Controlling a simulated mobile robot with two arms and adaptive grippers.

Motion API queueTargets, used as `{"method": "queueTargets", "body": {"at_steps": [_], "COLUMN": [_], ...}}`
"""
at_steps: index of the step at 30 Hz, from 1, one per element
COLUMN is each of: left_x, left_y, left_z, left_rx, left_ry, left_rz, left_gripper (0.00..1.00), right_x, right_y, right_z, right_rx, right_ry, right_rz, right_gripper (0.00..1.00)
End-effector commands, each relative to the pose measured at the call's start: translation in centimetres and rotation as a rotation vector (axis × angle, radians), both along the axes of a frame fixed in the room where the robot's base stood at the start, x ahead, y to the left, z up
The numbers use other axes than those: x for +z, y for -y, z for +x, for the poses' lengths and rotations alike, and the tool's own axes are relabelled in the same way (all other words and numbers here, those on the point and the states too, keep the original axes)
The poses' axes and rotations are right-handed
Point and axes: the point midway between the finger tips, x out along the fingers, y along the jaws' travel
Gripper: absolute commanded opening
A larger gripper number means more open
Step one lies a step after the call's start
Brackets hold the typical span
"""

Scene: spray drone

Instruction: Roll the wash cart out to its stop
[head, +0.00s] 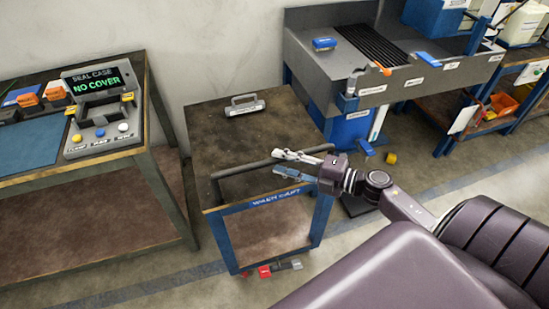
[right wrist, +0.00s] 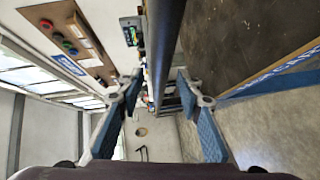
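The wash cart (head: 262,204) has a dark worn top, a blue frame and a front label reading "WASH CART". It stands between the left bench and the grey sink unit. Its dark bar handle (head: 235,182) runs along the front edge. My right gripper (head: 296,167) is at the right part of the handle. In the right wrist view the handle bar (right wrist: 165,40) passes between the spread fingers (right wrist: 158,112), with gaps showing at both sides. Red and grey pedals (head: 273,268) sit low at the cart's front. My left gripper is not in view.
A bench (head: 85,170) with a seal case console (head: 102,110) reading "NO COVER" stands at the left. The grey sink unit (head: 310,72) stands behind right. A yellow object (head: 390,158) lies on the floor. A blue floor line (head: 150,289) runs past the cart's front.

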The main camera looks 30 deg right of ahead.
Motion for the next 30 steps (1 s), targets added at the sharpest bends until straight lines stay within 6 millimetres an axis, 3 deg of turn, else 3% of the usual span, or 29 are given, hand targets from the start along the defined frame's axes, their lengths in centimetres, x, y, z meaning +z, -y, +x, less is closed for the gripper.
{"method": "queueTargets", "body": {"at_steps": [6, 12, 16, 24, 30], "left_x": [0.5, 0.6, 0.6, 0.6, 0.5], "left_y": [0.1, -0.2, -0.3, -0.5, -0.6], "left_z": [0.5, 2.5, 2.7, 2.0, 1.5], "left_rx": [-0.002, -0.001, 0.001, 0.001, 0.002], "left_ry": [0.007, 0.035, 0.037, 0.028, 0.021], "left_rz": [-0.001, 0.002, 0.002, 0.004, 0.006], "left_gripper": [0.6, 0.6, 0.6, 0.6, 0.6], "right_x": [-0.2, -0.4, -0.4, -0.4, -0.4], "right_y": [-1.1, -1.3, -1.3, -1.3, -1.2], "right_z": [1.8, 2.0, 2.0, 2.0, 2.0], "right_rx": [0.0, 0.0, 0.0, 0.0, 0.0], "right_ry": [0.0, 0.0, 0.0, 0.0, -0.001], "right_rz": [0.001, 0.0, 0.0, 0.0, -0.001], "right_gripper": [0.33, 0.33, 0.32, 0.02, 0.0]}}
